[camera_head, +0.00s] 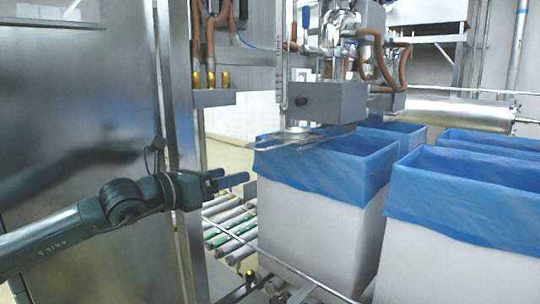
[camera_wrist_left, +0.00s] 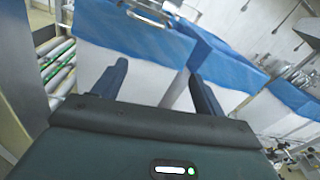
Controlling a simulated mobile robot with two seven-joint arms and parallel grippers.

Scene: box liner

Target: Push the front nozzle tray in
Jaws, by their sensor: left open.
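The front nozzle tray (camera_head: 297,137) is a thin metal piece with a wire handle. It sticks out to the left from under the grey nozzle block (camera_head: 327,101), above the near blue-lined box. It also shows at the top of the left wrist view (camera_wrist_left: 147,13). My left gripper (camera_head: 238,180) is to the left of the tray and lower, beside the box and apart from both. In the left wrist view its two fingers (camera_wrist_left: 155,84) are spread with nothing between them. My right gripper is in neither view.
The near white box with blue liner (camera_head: 322,215) stands on the roller conveyor (camera_head: 232,226). Another lined box (camera_head: 440,225) stands to its right, with more behind. A steel cabinet (camera_head: 75,95) fills the left side. A thin metal rail (camera_head: 285,262) runs along the conveyor.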

